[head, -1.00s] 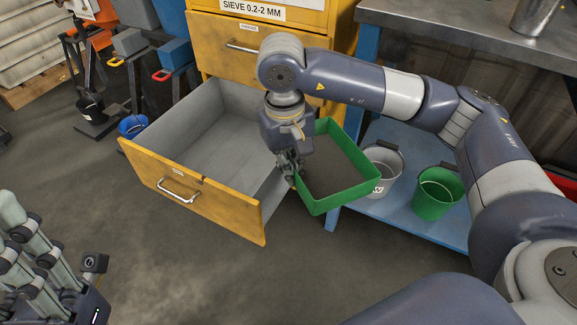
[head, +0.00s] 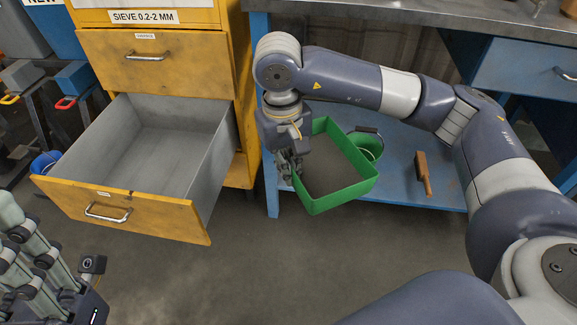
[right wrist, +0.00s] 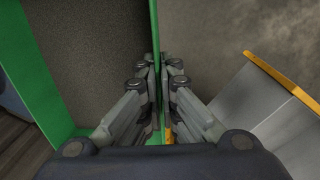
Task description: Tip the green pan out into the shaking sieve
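The green pan (head: 343,202) is a shallow rectangular pan with grey-brown material lying in it. My right gripper (head: 288,168) is shut on the pan's left wall and holds it in the air in front of the blue bench, roughly level. In the right wrist view the fingers (right wrist: 160,88) pinch the green wall (right wrist: 155,35), with the material on the left. My left gripper (head: 50,270) shows partly at the lower left edge; its fingertips are unclear. I cannot make out the shaking sieve in these views.
An open, empty drawer (head: 130,219) of the yellow cabinet (head: 160,62) labelled "SIEVE 0.2-2 MM" juts out left of the pan. On the blue shelf (head: 400,175) stand a green bucket (head: 370,146) and a wooden-handled brush (head: 424,172). The floor in front is clear.

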